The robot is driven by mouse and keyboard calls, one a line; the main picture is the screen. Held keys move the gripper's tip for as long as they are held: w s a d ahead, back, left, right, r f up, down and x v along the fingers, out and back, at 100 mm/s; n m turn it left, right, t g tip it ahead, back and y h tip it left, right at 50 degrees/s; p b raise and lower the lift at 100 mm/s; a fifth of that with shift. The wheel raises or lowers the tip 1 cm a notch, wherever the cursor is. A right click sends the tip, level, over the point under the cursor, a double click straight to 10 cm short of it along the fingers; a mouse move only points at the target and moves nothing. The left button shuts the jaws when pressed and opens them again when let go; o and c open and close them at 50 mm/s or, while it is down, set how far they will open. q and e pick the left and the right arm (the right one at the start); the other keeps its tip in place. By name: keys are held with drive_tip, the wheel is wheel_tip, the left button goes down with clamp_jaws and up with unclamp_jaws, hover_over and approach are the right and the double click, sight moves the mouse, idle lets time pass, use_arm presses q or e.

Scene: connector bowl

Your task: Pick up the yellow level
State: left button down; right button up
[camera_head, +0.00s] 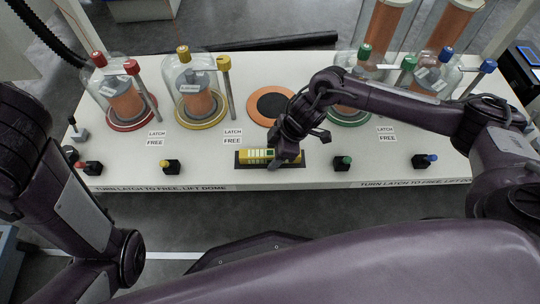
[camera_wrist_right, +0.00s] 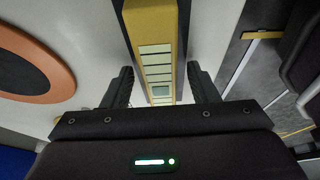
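The yellow level (camera_head: 257,155) lies on a dark holder (camera_head: 243,163) at the front of the white table. It has a row of pale windows along its face. My right gripper (camera_head: 286,154) is over the level's right end, which it partly hides. In the right wrist view the level (camera_wrist_right: 157,62) runs between the two fingers of my right gripper (camera_wrist_right: 160,88). The fingers are apart, with a visible gap on each side of the level. My left arm shows at the left, but its gripper is out of view.
Glass domes with orange cores stand behind on red, yellow (camera_head: 203,117) and green (camera_head: 348,118) rings. An empty orange ring (camera_head: 256,98) lies behind the level. Small latches with red, yellow (camera_head: 171,166), green (camera_head: 342,163) and blue knobs line the table's front edge.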

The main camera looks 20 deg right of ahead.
drive_tip(key=c, duration=1)
clamp_jaws()
drive_tip(key=shift+r, duration=0.1)
